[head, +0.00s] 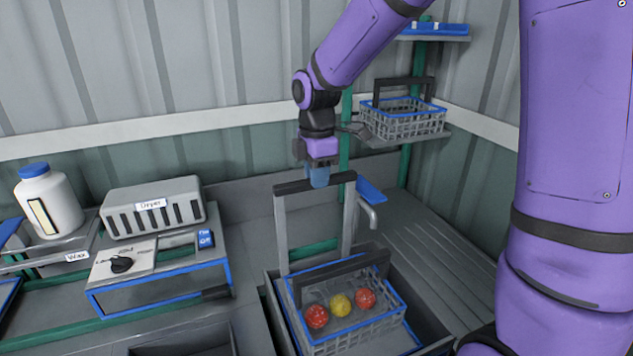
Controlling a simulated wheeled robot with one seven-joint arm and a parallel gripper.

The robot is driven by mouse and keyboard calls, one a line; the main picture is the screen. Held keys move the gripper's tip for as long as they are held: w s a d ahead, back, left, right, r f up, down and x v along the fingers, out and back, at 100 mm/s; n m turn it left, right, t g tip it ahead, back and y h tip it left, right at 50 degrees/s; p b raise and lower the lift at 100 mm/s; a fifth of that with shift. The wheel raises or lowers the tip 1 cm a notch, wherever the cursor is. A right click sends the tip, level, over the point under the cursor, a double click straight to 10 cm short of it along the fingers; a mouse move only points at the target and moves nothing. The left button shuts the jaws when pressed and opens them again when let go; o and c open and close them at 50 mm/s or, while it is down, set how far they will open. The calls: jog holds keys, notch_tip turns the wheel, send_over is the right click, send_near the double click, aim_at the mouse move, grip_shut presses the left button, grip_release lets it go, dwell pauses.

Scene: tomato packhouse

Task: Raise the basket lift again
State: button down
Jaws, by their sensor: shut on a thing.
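The basket lift (281,238) has two grey uprights joined by a dark crossbar at the top. A wire basket (358,327) with a blue rim and dark handle sits low between and in front of the uprights, inside a grey tub (273,312). It holds two red tomatoes (316,317) and a yellow one (340,305). The basket's underside is hidden, and I cannot tell whether there is water in the tub.
A grey dryer (153,207) and a knob panel (122,264) stand at left, beside a white wax bottle (48,203). A tap (368,212) is just right of the lift. An empty basket (403,120) rests on a shelf at back right. A ribbed drainboard (435,255) is clear.

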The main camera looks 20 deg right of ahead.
jog(key=shift+w+r, duration=0.1)
jog(key=shift+r, duration=0.2)
jog(key=c, duration=1)
grip_release()
jog(key=shift+f, duration=0.1)
jog(key=shift+o, duration=0.2)
notch_tip(320, 180, up, 11)
jog(key=s+d+m+t, duration=0.2)
jog(key=s+d+m, duration=0.1)
jog(key=s+m, duration=0.6)
jog(key=s+d+r+m+t, duration=0.1)
jog(key=s+d+m+t, duration=0.2)
jog(key=s+m, duration=0.6)
jog(key=s+d, duration=0.1)
jog(key=s, duration=0.6)
jog(key=shift+s+r, duration=0.25)
jog(key=shift+r, duration=0.05)
